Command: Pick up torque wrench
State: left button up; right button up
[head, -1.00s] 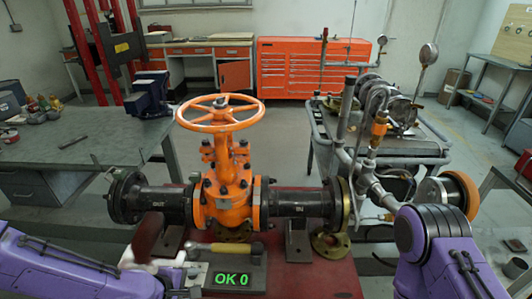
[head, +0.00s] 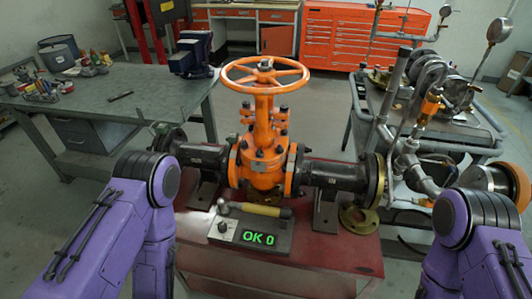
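A tool with a yellow handle (head: 262,210), which looks like the torque wrench, lies along the back of a grey box (head: 252,235) with a green "OK 0" display. Its handle points right, and a small metal part (head: 223,207) shows at the left end. The box stands on the red bench (head: 335,245) in front of the orange gate valve (head: 265,150). Both my purple arms show at the lower left and lower right of the head view. Their grippers are outside the frame, so what they hold cannot be seen.
A grey workbench (head: 120,115) with tins and a small dark tool (head: 121,96) stands left. A cart (head: 450,130) with pipes and gauges stands right. A loose brass flange (head: 359,220) lies right of the box.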

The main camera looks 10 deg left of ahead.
aim_at(224, 204)
jog(key=k, duration=1.2)
jog(key=z, duration=0.45)
jog(key=i, duration=0.95)
jog(key=z, duration=0.05)
